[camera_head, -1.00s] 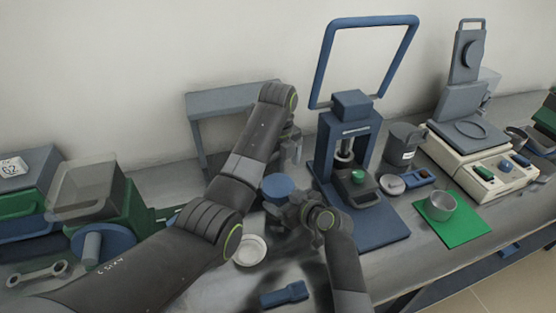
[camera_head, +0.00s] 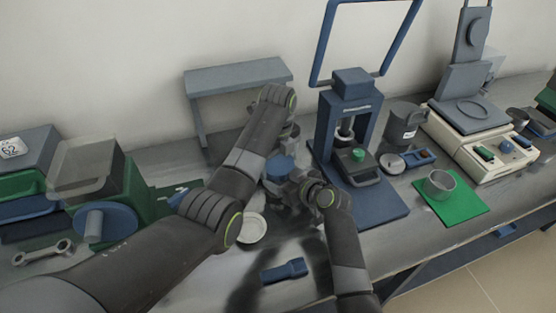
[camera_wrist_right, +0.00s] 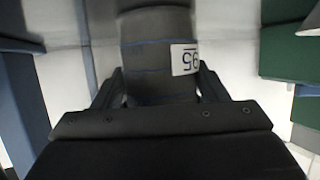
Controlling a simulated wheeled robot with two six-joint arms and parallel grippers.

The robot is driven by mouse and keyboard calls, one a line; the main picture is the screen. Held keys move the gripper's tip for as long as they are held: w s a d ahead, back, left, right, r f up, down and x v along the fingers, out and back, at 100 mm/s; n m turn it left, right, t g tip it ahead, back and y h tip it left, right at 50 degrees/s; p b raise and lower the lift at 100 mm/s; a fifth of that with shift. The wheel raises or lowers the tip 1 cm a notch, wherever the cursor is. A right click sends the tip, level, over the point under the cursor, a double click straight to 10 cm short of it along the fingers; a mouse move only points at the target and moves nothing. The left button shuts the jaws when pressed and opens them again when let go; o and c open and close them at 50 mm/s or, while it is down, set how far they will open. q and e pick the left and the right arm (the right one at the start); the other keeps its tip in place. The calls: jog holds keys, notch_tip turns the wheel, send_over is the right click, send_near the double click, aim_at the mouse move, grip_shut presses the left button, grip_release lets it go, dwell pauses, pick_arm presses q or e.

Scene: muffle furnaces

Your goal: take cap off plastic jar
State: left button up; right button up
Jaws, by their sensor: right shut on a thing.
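The plastic jar shows its blue cap (camera_head: 280,166) in the head view, between my two arms at mid bench. In the right wrist view the dark grey jar body (camera_wrist_right: 150,68) carries a white label and stands between my right gripper's fingers (camera_wrist_right: 158,88), which are shut on it. In the head view my right gripper (camera_head: 290,187) is at the jar's near right side, partly hidden by its own wrist. My left gripper (camera_head: 290,135) hangs down just behind the cap and slightly right of it. Its fingertips are small and partly hidden, so its opening and any contact are unclear.
A white dish (camera_head: 252,228) and a blue tool (camera_head: 284,271) lie in front of the jar. A blue press (camera_head: 345,130) stands close on the right, a grey stand (camera_head: 235,76) behind. A green machine (camera_head: 120,190) and a wrench (camera_head: 45,252) are at left.

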pick_arm(q)
jog(key=shift+c, duration=0.8)
jog(key=n, duration=0.6)
jog(key=shift+n, duration=0.3)
jog(key=o, duration=0.9)
jog(key=shift+r, duration=2.3)
jog(key=r+m, duration=0.1)
jog(key=m, duration=0.2)
jog(key=shift+r, duration=0.35)
jog(key=m, duration=0.1)
jog(key=r+m, duration=0.1)
jog(key=m, duration=0.1)
jog(key=shift+r+m, duration=0.25)
jog(key=shift+m, duration=0.05)
jog(key=shift+f, duration=3.9)
jog(key=shift+c, duration=0.4)
